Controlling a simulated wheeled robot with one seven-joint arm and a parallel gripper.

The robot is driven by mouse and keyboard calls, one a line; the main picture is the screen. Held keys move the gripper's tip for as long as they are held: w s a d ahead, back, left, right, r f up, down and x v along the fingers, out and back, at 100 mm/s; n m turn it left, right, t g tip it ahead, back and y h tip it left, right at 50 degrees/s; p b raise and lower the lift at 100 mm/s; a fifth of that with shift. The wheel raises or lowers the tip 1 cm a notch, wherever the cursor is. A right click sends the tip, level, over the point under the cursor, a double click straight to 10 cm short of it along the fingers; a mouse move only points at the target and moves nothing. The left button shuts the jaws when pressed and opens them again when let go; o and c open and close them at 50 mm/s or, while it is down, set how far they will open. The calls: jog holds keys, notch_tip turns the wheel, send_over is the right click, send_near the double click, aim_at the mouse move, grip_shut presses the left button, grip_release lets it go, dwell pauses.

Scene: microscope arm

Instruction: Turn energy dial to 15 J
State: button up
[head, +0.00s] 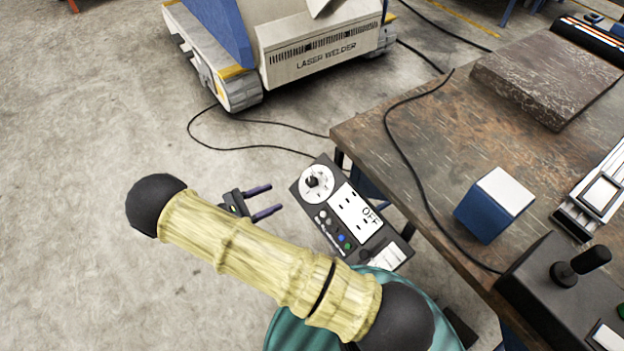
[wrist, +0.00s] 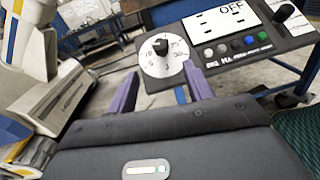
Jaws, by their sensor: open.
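The energy dial (head: 317,183) is a black knob on a round white scale at the upper left of a dark control panel (head: 377,242). In the wrist view the dial (wrist: 163,50) sits just beyond my fingertips, near the middle. The panel's white display (wrist: 228,21) reads "OFF". My gripper (head: 264,199) is to the left of the dial in the head view, with two purple fingers apart and pointing at the panel. In the wrist view my gripper (wrist: 160,80) is open and empty, apart from the knob.
Several buttons (wrist: 236,48) line the panel beside the dial, and another black knob (wrist: 286,13) is at its right. A wooden workbench (head: 430,150) with a blue box (head: 482,215) stands right of the panel. A laser welder (head: 320,50) is behind. Floor at left is clear.

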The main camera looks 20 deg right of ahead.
aim_at(308, 181)
jog(key=x, duration=1.3)
jog(key=shift+d, duration=0.3)
jog(key=c, duration=1)
jog(key=shift+m+g, duration=0.6)
jog(key=shift+m, duration=0.1)
jog(key=m+g+b, duration=0.1)
jog(key=m+g, duration=0.3)
jog(key=shift+f+m, duration=0.1)
jog(key=shift+m, duration=0.2)
jog(key=shift+s+m+g+y+b, duration=0.1)
jog(key=shift+m+g+y+b, duration=0.2)
jog(key=shift+m+g+y, duration=0.7)
jog(key=shift+m+g+y+b, duration=0.25)
jog(key=shift+m+g+y, duration=0.15)
jog(key=shift+m+g, duration=1.2)
jog(key=shift+m, duration=0.3)
jog(key=shift+a, duration=0.1)
